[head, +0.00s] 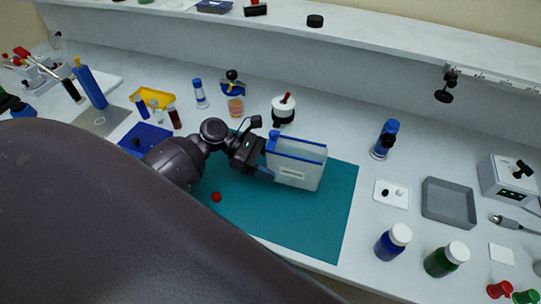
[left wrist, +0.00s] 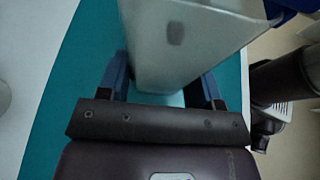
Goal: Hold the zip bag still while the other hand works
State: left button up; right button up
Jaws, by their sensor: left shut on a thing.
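The zip bag (head: 296,173) is a pale, translucent upright pouch with a blue rim, standing at the right part of the teal mat (head: 335,215). My left gripper (head: 266,173) is at the bag's left side, shut on it. In the left wrist view the bag (left wrist: 185,40) rises between the two blue fingers of my left gripper (left wrist: 163,82). The far finger is hidden behind the bag in the head view. My right gripper is in neither view.
A small red cap (head: 216,197) lies on the mat. Right of the mat are a white plate with dark bits (head: 382,201), a grey tray (head: 448,202), and blue (head: 392,242) and green (head: 445,260) bottles. A white-and-black pot (head: 284,109) stands behind the bag.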

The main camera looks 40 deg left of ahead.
pick_arm(q)
jog(key=shift+f+b, duration=0.45)
jog(key=shift+f, duration=1.05)
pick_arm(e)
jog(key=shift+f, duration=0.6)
pick_arm(q)
jog(key=shift+f, duration=0.85)
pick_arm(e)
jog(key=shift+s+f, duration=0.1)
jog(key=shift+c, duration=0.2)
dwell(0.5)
